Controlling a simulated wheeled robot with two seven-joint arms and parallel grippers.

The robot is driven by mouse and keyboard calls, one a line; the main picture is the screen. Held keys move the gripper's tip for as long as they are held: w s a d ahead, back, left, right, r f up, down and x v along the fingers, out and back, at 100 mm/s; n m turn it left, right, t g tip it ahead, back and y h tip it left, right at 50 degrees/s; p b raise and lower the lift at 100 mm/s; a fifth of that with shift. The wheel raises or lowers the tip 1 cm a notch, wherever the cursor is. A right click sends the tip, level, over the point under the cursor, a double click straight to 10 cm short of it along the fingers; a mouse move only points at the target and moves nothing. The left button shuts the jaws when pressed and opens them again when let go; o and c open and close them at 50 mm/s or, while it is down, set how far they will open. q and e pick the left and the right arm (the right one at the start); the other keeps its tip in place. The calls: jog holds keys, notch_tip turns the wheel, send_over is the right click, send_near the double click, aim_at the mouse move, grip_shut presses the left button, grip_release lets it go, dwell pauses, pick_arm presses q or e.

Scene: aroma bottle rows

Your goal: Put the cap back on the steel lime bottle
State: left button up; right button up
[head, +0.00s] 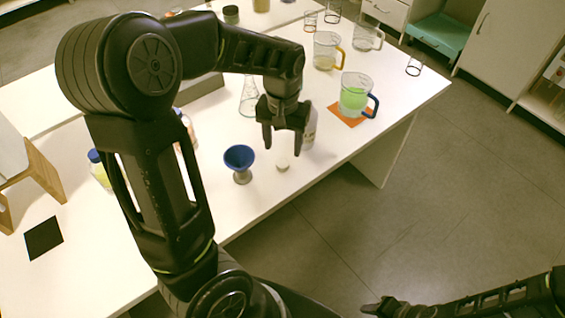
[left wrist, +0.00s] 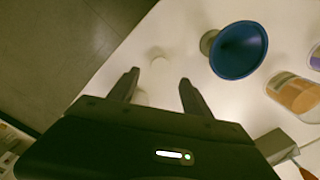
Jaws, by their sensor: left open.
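A small pale cap (head: 282,165) lies on the white table, just below my left gripper in the head view. It also shows in the left wrist view (left wrist: 160,62), beyond the fingertips. My left gripper (head: 283,142) is open and empty above the table, pointing down. A light grey bottle (head: 310,130) stands upright right behind the gripper and is partly hidden by it; I cannot tell its label. A pale round shape (left wrist: 141,98) shows between the fingers in the wrist view. My right gripper (head: 378,307) is at the bottom right, off the table.
A blue funnel (head: 239,156) on a grey base stands left of the cap. A jug of green liquid (head: 354,96) with a blue handle sits on an orange mat (head: 338,115). A glass flask (head: 249,97), more jugs and bottles stand farther back. The table's front edge is close to the cap.

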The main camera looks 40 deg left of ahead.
aim_at(283, 162)
pick_arm(q)
jog(key=shift+f, duration=0.45)
notch_tip(283, 162, down, 5)
jog(key=shift+f, duration=0.1)
jog(key=shift+d, duration=0.1)
dwell(0.6)
grip_shut()
dwell(0.4)
